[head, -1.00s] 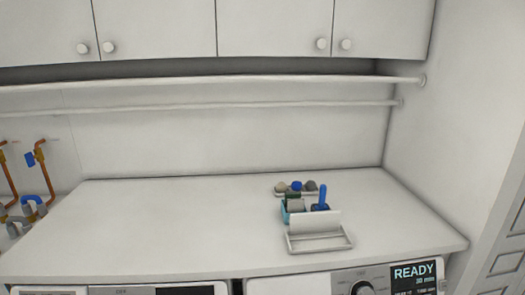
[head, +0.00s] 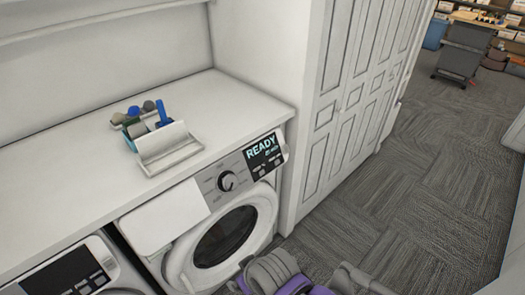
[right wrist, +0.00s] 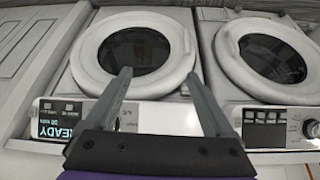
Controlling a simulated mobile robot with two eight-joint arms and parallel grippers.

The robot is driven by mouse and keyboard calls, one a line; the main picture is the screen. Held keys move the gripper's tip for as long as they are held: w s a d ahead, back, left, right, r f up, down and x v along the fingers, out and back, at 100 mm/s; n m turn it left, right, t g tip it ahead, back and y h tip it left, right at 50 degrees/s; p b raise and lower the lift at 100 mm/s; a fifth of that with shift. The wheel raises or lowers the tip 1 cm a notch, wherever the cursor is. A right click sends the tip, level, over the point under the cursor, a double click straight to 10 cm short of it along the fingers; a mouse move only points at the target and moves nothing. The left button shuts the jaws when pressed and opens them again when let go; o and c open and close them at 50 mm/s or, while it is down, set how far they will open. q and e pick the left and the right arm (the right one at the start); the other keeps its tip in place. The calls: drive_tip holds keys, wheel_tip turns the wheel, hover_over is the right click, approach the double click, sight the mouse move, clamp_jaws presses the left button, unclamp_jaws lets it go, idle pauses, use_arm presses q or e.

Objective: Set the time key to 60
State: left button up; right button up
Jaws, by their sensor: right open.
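The control panel (head: 235,170) is on the front of the right-hand machine, below the counter. Its dark display (head: 264,150) reads READY, with a smaller line below too small to read surely. Small keys (head: 267,170) sit under the display; their labels are unclear, so I cannot tell which is the time key. A round dial (head: 227,181) is left of the display. In the right wrist view the display (right wrist: 60,122) appears turned at lower left. My right gripper (right wrist: 158,75) is open and empty, its fingers in front of a round door (right wrist: 135,52). My left gripper is out of view.
The white counter (head: 70,165) carries a caddy of brushes and bottles (head: 150,118) and a white open holder (head: 168,149). A second machine (head: 75,275) stands at left. Panelled doors (head: 350,100) are at right. The carpeted floor (head: 430,180) there is open.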

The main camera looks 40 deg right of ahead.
clamp_jaws()
idle(1.4)
